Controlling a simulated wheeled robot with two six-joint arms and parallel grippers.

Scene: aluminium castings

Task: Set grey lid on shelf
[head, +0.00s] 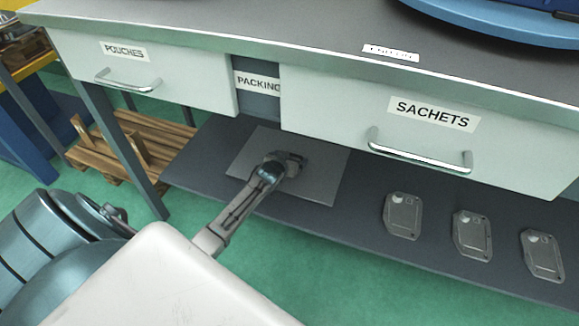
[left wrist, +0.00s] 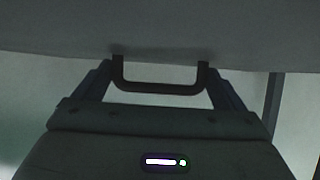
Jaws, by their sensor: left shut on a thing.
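The grey lid (head: 325,178) is a flat rectangular plate over the dark lower shelf (head: 205,150), below the drawers. My left gripper (head: 290,163) is shut on its handle from above, near the lid's middle. In the left wrist view the dark bar handle (left wrist: 160,87) spans between the fingers of my left gripper (left wrist: 160,80), and the lid's grey face (left wrist: 160,28) fills the top. I cannot tell whether the lid touches the shelf. My wrist hides part of the lid. My right gripper is not in view.
Several grey castings (head: 402,215) lie on the shelf to the right of the lid. The SACHETS drawer (head: 340,105) and POUCHES drawer (head: 190,90) hang above under the worktop (head: 270,25). A bench leg (head: 130,155) stands at left, beside a wooden pallet (head: 160,130).

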